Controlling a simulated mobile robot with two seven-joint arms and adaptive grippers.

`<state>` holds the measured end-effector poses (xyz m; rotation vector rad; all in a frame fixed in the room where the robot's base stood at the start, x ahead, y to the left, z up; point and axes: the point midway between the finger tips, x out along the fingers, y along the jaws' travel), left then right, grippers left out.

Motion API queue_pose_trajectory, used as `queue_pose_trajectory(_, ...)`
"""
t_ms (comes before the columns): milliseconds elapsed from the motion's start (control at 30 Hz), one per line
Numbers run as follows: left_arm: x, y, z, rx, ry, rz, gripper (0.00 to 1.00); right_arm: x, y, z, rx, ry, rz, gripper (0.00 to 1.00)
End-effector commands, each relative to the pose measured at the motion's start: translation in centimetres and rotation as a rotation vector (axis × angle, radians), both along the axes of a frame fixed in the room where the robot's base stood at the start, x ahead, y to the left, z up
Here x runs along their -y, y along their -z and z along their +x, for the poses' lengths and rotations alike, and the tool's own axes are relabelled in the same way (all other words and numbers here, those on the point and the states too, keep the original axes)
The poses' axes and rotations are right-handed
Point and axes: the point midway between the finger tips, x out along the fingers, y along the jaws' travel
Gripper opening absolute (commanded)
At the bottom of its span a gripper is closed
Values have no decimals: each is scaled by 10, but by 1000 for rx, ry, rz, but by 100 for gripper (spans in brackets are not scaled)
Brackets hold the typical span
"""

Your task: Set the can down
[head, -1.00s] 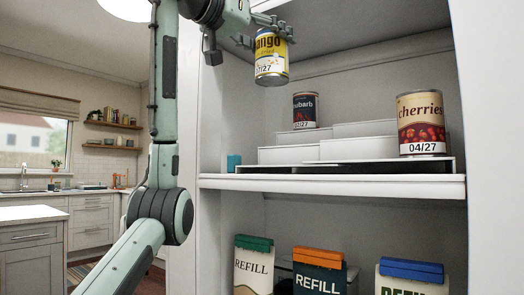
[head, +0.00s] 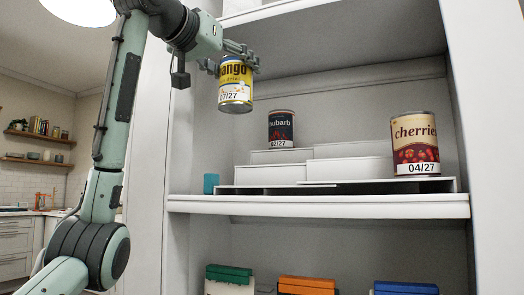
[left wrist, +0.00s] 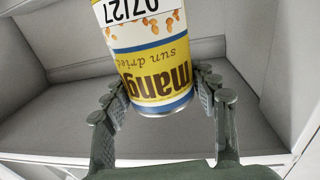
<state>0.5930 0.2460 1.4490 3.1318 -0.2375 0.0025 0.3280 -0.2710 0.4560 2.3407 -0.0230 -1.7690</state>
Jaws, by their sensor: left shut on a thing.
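The yellow and white mango can (head: 235,88) hangs upright in my left gripper (head: 236,62), in front of the shelf's left part and above the shelf board. In the left wrist view the mango can (left wrist: 155,55) appears upside down, with the two fingers of my left gripper (left wrist: 165,100) against its sides. The can is in the air, clear of the stepped white riser (head: 350,170). A dark rhubarb can (head: 281,130) stands on the riser's back left step. A cherries can (head: 414,145) stands on the riser's lower level at the right. My right gripper is not in view.
The shelf board (head: 320,206) runs across below the riser. A small teal object (head: 210,183) stands at its left end. Refill packs with green (head: 228,274), orange (head: 306,285) and blue (head: 405,288) tops stand below. Riser steps right of the rhubarb can are bare.

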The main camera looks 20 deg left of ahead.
Motion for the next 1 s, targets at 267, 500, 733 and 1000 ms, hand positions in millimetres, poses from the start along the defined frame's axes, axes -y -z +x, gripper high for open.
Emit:
queue_pose_trajectory(267,27,39,57,-4,1,1,17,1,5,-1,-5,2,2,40)
queue_pose_trajectory(500,43,59,90,0,1,0,17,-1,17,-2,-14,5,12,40)
queue_pose_trajectory(733,44,81,95,0,0,2,17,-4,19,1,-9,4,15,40)
queue_pose_trajectory(1000,44,102,94,2,0,0,17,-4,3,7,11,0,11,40)
